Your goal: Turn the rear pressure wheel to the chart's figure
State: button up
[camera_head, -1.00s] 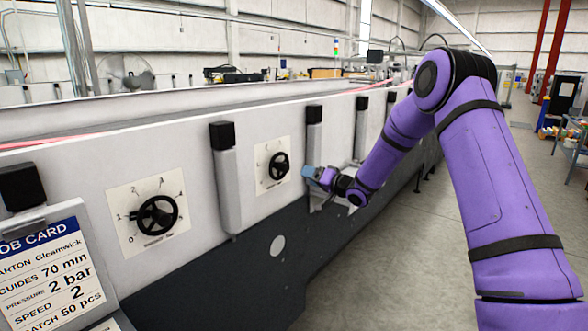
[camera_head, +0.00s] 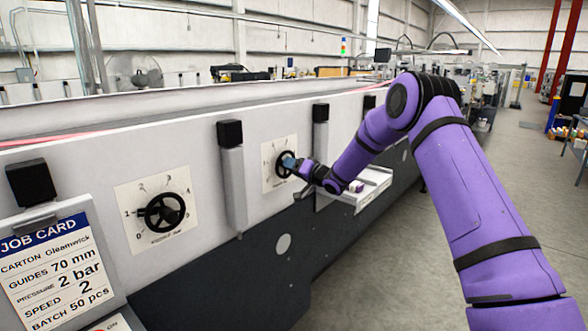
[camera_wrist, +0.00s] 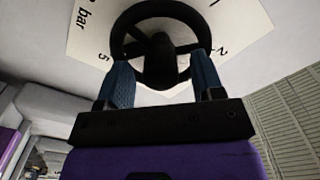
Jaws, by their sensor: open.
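The farther black handwheel (camera_head: 280,166) sits on a white dial plate on the machine's light side wall. In the wrist view this wheel (camera_wrist: 158,12) fills the top, over a plate marked "bar" with figures 2 and 5 legible. My gripper (camera_head: 289,162) is at this wheel; its blue fingers (camera_wrist: 163,66) are apart, one on each side of the wheel's lower part. I cannot tell whether they touch the rim. The job card (camera_head: 52,268) at lower left reads pressure 2 bar, guides 70 mm, speed 2. The wheel's present setting cannot be read.
A white tray (camera_head: 372,190) juts from the wall beyond my gripper. Open floor (camera_head: 400,275) lies to the right.

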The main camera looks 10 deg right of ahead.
jog(key=shift+c, duration=0.3)
jog(key=c, duration=0.9)
jog(key=shift+o, duration=0.2)
